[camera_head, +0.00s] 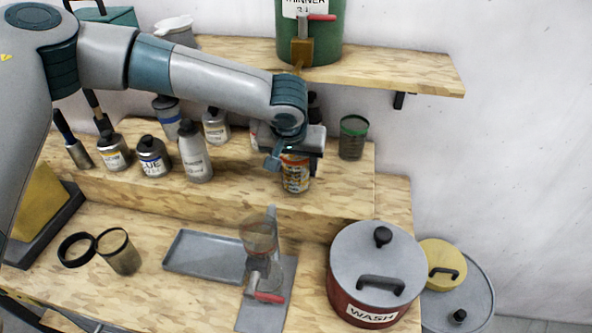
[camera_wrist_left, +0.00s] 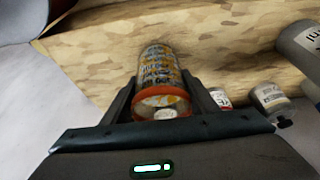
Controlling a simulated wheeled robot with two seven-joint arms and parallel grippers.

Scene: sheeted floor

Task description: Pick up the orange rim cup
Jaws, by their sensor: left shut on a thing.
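The orange rim cup (camera_head: 296,177) is a clear cup with a yellow and white printed pattern. It is at the right part of the raised wooden step, with its upper part partly covered by my gripper. My left gripper (camera_head: 294,158) reaches it from above. In the left wrist view the cup (camera_wrist_left: 160,68) lies between the two fingers of my left gripper (camera_wrist_left: 161,88), its orange rim toward the camera. The fingers are shut on its sides. I cannot tell whether its base touches the step. My right gripper is not in view.
A green-rimmed dark cup (camera_head: 352,138) stands right of the orange rim cup. Bottles and cans (camera_head: 195,152) stand to the left on the step. A shelf with a green thinner drum (camera_head: 312,40) is above. A red WASH pot (camera_head: 375,275) and a grey tray (camera_head: 205,255) are below.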

